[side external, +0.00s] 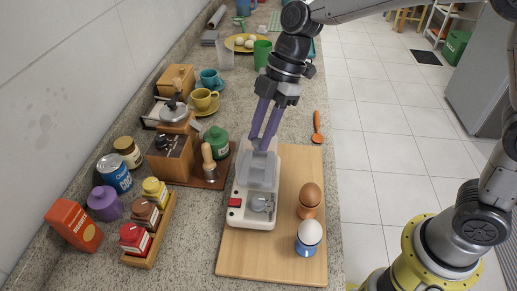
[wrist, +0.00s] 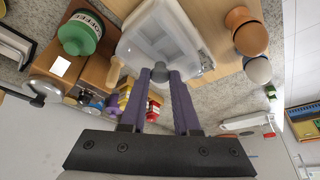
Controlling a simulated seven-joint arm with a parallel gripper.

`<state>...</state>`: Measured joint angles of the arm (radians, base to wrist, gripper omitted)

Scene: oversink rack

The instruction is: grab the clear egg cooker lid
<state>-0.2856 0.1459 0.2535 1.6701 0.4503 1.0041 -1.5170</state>
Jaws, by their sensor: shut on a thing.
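The clear lid (side external: 258,172) is a see-through boxy cover over the back part of the white egg cooker (side external: 240,213). The cooker has a red switch and stands on a wooden board. My gripper (side external: 262,148), with purple fingers, comes down from above and is shut on the lid at its top. In the wrist view the fingertips (wrist: 160,78) close on a small grey knob at the edge of the pale lid (wrist: 165,35). I cannot tell whether the lid rests on the cooker or is slightly raised.
A brown egg (side external: 311,194) and a white egg (side external: 310,232) stand in cups right of the cooker on the board (side external: 270,266). A coffee grinder (side external: 170,157), green-lidded jar (side external: 216,141) and spice rack (side external: 152,237) crowd the left. An orange spoon (side external: 317,128) lies beyond the board.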

